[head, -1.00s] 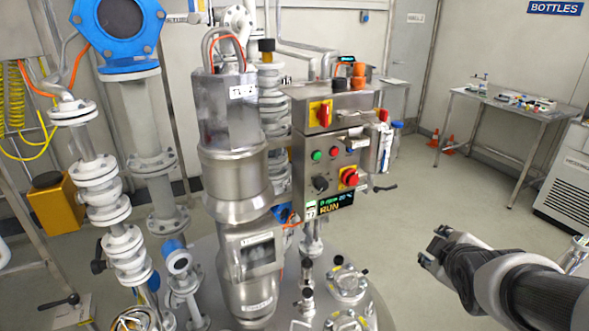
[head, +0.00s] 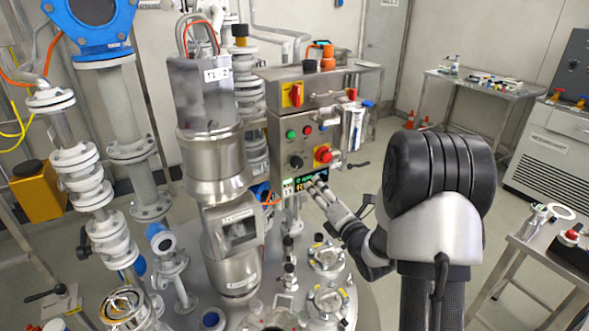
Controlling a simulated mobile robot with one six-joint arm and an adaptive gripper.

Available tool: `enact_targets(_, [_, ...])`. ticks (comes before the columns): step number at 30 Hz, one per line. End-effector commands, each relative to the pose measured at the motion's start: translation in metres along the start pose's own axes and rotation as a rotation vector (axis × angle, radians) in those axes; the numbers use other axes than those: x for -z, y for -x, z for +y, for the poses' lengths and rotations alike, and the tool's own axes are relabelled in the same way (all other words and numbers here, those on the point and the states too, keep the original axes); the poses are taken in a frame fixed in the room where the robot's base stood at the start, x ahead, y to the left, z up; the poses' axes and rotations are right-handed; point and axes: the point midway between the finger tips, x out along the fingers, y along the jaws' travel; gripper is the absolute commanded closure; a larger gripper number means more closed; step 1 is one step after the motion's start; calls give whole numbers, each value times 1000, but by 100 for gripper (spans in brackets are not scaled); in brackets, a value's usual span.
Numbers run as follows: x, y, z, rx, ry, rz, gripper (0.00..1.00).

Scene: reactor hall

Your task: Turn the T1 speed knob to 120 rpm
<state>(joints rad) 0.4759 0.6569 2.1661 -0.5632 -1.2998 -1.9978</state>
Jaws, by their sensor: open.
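The T1 control box (head: 283,150) stands at the middle of the head view, beside the steel motor housing. Its black speed knob (head: 296,162) sits on the front face, left of the red emergency button on its yellow plate (head: 323,155). The display (head: 308,182) below is lit, its right part covered by my gripper. Its text is too small to read now. My gripper (head: 316,186) is in front of the display, below and to the right of the knob. It looks apart from the knob and holds nothing that I can see.
A red-and-yellow switch (head: 293,95) and green and red buttons (head: 291,135) are above the knob. Valves and flanges (head: 327,256) crowd the vessel top below my gripper. A side table (head: 571,264) stands at the right. Open floor lies behind my arm.

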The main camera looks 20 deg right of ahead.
Motion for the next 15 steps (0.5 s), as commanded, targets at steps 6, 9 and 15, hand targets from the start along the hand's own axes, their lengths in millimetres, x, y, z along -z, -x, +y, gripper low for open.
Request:
enact_targets(6, [2, -49, -1, -3, 1, 1, 47])
enact_targets(9, [2, -71, -1, -2, 0, 1, 47])
enact_targets(15, [2, -112, -1, -1, -2, 0, 47])
